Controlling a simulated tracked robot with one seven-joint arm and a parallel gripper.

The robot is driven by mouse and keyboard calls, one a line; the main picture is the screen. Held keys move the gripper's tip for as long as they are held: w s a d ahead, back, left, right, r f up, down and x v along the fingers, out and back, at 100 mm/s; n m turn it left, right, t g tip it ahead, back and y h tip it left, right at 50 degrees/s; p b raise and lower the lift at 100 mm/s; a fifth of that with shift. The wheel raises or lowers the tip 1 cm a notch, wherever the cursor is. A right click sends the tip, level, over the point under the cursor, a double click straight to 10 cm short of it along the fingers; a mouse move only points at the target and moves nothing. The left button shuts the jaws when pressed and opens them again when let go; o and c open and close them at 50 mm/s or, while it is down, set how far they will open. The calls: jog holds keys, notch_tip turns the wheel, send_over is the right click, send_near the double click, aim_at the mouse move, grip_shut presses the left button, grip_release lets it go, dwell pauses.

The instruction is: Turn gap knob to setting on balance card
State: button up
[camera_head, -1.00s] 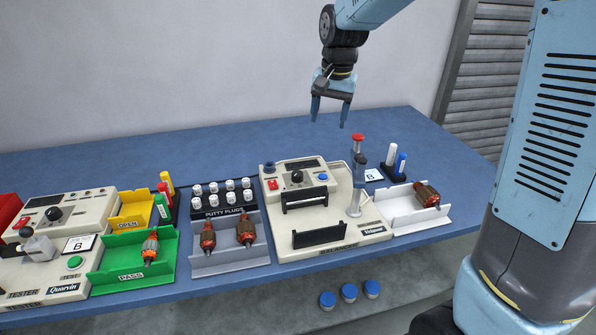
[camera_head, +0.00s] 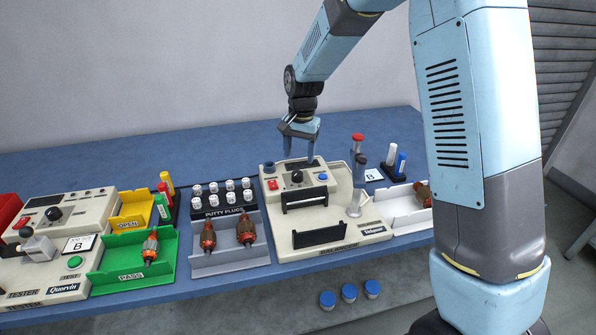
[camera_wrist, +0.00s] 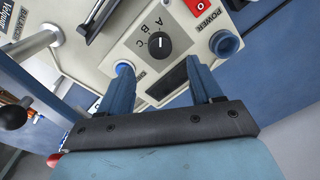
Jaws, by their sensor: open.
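The black gap knob (camera_head: 297,176) sits on the sloped panel of the beige balancing machine (camera_head: 275,240). In the wrist view the knob (camera_wrist: 159,43) has the letters A, B and C beside it, and its white mark appears to point toward A. The balance card (camera_head: 374,175), a white card reading B, lies right of the machine. My gripper (camera_head: 299,158) is open and empty, above the back of the panel. In the wrist view my gripper's fingertips (camera_wrist: 160,65) are spread apart, with the knob beyond them and not between them.
A red power switch (camera_head: 272,184) and a blue button (camera_head: 323,177) flank the knob. A post with a red top (camera_head: 357,138) rises at the machine's right. Putty plugs (camera_head: 228,184) are to the left.

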aim_at(298, 173)
jog(key=f, duration=0.7)
jog(key=shift+a, duration=0.2)
jog(key=shift+c, duration=0.5)
jog(key=c, duration=1)
jog(key=shift+o, duration=0.2)
